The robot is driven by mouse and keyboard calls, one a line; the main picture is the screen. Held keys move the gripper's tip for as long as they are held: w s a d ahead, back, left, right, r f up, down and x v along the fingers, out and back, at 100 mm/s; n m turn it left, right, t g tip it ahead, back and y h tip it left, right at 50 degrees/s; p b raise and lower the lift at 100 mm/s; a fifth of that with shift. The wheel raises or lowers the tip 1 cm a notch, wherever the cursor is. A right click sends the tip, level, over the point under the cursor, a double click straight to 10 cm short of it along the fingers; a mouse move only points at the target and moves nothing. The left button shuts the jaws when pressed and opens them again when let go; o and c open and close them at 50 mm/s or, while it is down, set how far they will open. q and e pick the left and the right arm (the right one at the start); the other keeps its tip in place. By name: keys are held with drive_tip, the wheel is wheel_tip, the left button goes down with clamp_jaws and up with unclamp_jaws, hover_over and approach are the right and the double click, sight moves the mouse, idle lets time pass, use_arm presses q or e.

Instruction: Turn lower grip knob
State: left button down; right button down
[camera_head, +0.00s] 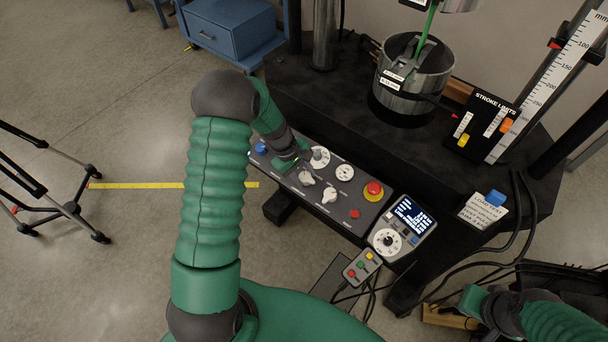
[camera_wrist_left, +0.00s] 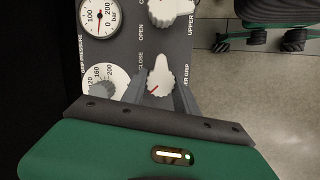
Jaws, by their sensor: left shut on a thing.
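The lower grip knob (camera_wrist_left: 160,76) is white with a red mark, beside the printed words OPEN and CLOSE. It also shows on the control panel in the head view (camera_head: 306,178). My left gripper (camera_head: 301,164) reaches down to the panel from the upper left. In the left wrist view its grey fingers (camera_wrist_left: 160,95) stand on either side of the knob, shut on it. The fingers and hand hide part of the knob's near side. The upper grip knob (camera_head: 329,195) sits next to it, clear of the fingers. My right gripper (camera_head: 474,303) is at the lower right; its fingers are unclear.
The panel also bears gauges (camera_head: 345,173), a red emergency button (camera_head: 374,189) and a blue knob (camera_head: 261,148). A display unit (camera_head: 405,225) and a button pendant (camera_head: 362,267) are to its right. The black machine table (camera_head: 330,105) rises behind. Cables hang at right.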

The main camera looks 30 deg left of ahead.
use_arm(q)
drive_tip(key=c, duration=0.9)
unclamp_jaws()
drive_tip(key=shift+w+a, duration=0.1)
drive_tip(key=shift+c, duration=0.2)
drive_tip(key=v, duration=1.6)
drive_tip(key=shift+r+p, duration=0.3)
drive_tip(key=shift+r, duration=0.05)
drive_tip(key=shift+a, duration=0.1)
